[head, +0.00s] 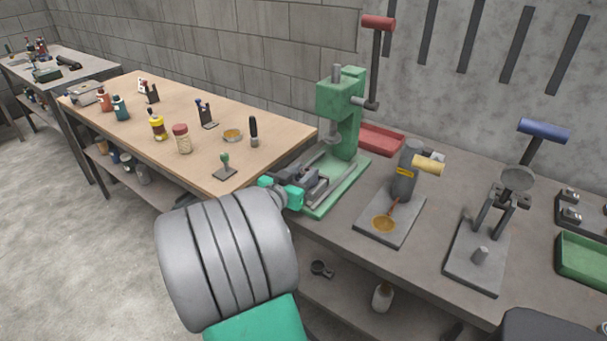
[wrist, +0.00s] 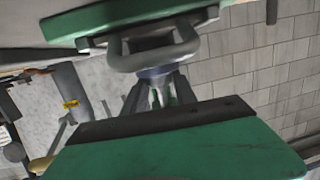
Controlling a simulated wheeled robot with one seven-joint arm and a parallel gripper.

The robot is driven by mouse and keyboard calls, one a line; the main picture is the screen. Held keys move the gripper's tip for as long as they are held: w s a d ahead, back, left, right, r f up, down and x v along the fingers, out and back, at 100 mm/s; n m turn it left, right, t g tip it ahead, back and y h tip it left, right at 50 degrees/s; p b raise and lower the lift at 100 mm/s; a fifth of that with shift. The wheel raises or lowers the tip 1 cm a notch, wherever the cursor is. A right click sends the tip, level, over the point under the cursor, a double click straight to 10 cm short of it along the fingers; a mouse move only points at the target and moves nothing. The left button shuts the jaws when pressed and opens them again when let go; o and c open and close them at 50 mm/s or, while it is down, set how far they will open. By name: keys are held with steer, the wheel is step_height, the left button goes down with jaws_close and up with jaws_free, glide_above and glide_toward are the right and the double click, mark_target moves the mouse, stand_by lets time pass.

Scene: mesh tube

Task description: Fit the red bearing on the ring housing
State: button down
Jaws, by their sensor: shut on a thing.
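In the head view, my gripper (head: 293,187) is at the front of the green press (head: 338,110), low by its base plate (head: 350,178). A dark block and grey rails (head: 322,192) lie on that base, partly behind my gripper. In the wrist view, my gripper's fingers (wrist: 158,88) are close together at a grey loop handle (wrist: 150,50) below a green plate (wrist: 130,20). They appear shut on the handle, though the contact is partly hidden. I cannot make out the red bearing or the ring housing in either view.
A red tray (head: 382,139) lies behind the press. A stand with a yellow grip (head: 428,166), another with a blue grip (head: 543,129) and a green tray (head: 585,257) are to the right. A wooden table (head: 195,120) with bottles and tools adjoins at the left.

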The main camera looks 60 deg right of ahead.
steer(key=c, duration=0.9)
jaws_free()
steer(key=w+a+f+n+t+y+p, duration=0.1)
steer(key=w+a+n+t+y, duration=0.2)
steer(key=a, duration=0.7)
steer(key=w+a+f+n+y+p, duration=0.1)
steer(key=w+a+n+y+p, duration=0.2)
steer(key=w+a, duration=0.45)
steer(key=w+a+f+n+t+y, duration=0.1)
steer(key=w+a+n+t+y, duration=0.2)
steer(key=a, duration=0.8)
steer(key=s+a+r+n+g+y+p, duration=0.1)
steer(key=s+a+n+y, duration=0.1)
steer(key=a+n, duration=0.3)
steer(key=s+a+r+n+g+y+p, duration=0.1)
steer(key=a+n+y, duration=0.3)
steer(key=a, duration=1)
steer(key=shift+s+r+n+y, duration=0.15)
steer(key=shift+s+n+y, duration=0.3)
steer(key=shift+y, duration=0.15)
